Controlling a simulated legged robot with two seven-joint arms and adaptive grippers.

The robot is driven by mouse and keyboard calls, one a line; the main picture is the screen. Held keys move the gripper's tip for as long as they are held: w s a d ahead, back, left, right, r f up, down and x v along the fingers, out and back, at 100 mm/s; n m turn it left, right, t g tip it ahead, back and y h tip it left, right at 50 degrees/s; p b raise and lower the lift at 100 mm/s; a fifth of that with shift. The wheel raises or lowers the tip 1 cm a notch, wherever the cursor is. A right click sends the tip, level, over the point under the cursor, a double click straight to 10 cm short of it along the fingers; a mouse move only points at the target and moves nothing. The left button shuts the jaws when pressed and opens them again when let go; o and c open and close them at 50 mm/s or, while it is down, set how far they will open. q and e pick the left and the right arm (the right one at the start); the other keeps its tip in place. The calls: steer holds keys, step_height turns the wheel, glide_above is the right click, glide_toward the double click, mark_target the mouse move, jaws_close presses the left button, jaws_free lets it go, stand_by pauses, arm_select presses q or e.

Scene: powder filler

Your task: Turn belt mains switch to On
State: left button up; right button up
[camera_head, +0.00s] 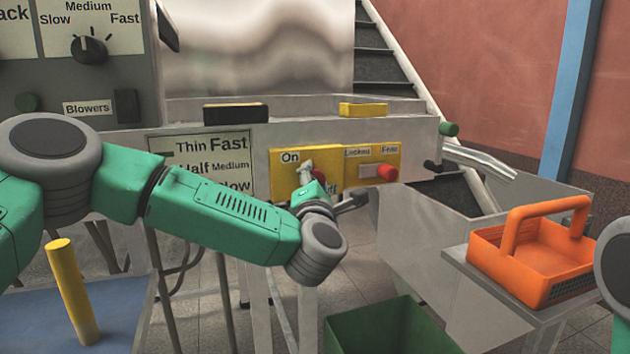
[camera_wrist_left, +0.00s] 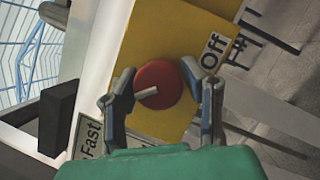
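The belt mains switch is a red round knob with a pale grey lever on a yellow plate (camera_head: 284,160) marked On and Off. In the head view my left gripper (camera_head: 326,184) is in front of the plate and hides most of the knob. In the left wrist view the red knob (camera_wrist_left: 159,85) lies between the two fingers of my left gripper (camera_wrist_left: 160,76), which are apart, one on each side. I cannot tell whether they touch it. The lever points away from the Off label (camera_wrist_left: 214,51). My right gripper is out of view.
A second red knob (camera_head: 386,172) sits right of the switch on a Locked/Free plate. An orange basket (camera_head: 530,255) stands on a bench at the right. A green bin (camera_head: 385,325) is below, and a yellow post (camera_head: 72,292) stands at the lower left.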

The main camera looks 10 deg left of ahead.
arm_select(q)
steer(key=c, duration=0.4)
steer(key=shift+f, duration=0.1)
steer(key=shift+m+p, duration=0.8)
steer(key=shift+p, duration=0.2)
steer(key=m+g+p, duration=0.2)
steer(key=m+p, duration=0.2)
steer(key=p, duration=0.2)
steer(key=m+g+p, duration=0.1)
steer(key=m+p, duration=0.3)
steer(key=p, duration=0.3)
steer(key=m+g+p, duration=0.2)
steer(key=m+p, duration=0.3)
steer(key=p, duration=0.1)
steer(key=shift+s+g+p, duration=0.15)
steer(key=shift+g+p, duration=0.15)
steer(key=shift+p, duration=0.05)
steer(key=shift+f+m+g+p, duration=0.2)
steer(key=shift+m+g+p, duration=0.2)
steer(key=shift+m+p, duration=0.55)
